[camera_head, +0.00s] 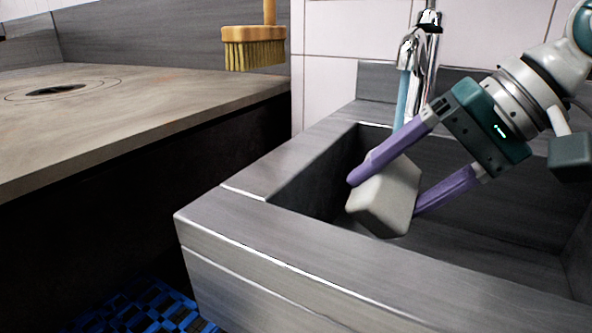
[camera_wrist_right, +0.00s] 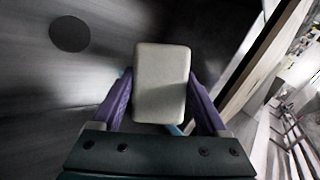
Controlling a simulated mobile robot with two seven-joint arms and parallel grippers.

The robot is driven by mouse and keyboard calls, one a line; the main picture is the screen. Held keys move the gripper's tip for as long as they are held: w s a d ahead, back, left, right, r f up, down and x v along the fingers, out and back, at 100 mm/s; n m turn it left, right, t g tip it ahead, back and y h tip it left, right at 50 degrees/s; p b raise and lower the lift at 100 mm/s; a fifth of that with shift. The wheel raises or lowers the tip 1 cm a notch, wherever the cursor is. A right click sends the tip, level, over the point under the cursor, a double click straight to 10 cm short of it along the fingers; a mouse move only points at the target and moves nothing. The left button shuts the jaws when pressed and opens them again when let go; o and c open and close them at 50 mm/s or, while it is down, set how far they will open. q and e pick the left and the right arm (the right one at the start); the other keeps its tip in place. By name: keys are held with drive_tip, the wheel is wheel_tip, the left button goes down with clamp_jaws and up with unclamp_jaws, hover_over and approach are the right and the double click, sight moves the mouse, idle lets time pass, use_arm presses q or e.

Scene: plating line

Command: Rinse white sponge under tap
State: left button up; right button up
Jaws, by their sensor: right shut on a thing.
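My right gripper (camera_head: 398,180) is shut on the white sponge (camera_head: 388,200), one purple finger on each side. It holds the sponge tilted inside the grey sink (camera_head: 310,256), above the basin floor. In the right wrist view the sponge (camera_wrist_right: 161,84) sits between the two fingers. The chrome tap (camera_head: 420,40) stands at the back of the sink, and a blue stream of water (camera_head: 403,96) comes down from its spout, behind the gripper. I cannot tell whether the water touches the sponge. My left gripper is in neither view.
A wooden brush (camera_head: 254,46) with yellow bristles hangs at the upper left of the sink. A flat worktop (camera_head: 120,110) with a round dark opening lies to the left. A dark gap separates it from the sink. A blue mat (camera_head: 140,310) lies below.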

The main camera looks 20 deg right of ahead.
drive_tip(key=shift+s+a+b, duration=0.1)
drive_tip(key=shift+s+a, duration=0.35)
drive_tip(key=shift+s, duration=0.7)
drive_tip(key=shift+s+a+b, duration=0.1)
drive_tip(key=shift+s+a, duration=0.3)
drive_tip(key=shift+s, duration=0.8)
drive_tip(key=shift+s+a+b, duration=0.1)
drive_tip(key=shift+s+a, duration=0.35)
drive_tip(key=shift+s, duration=0.7)
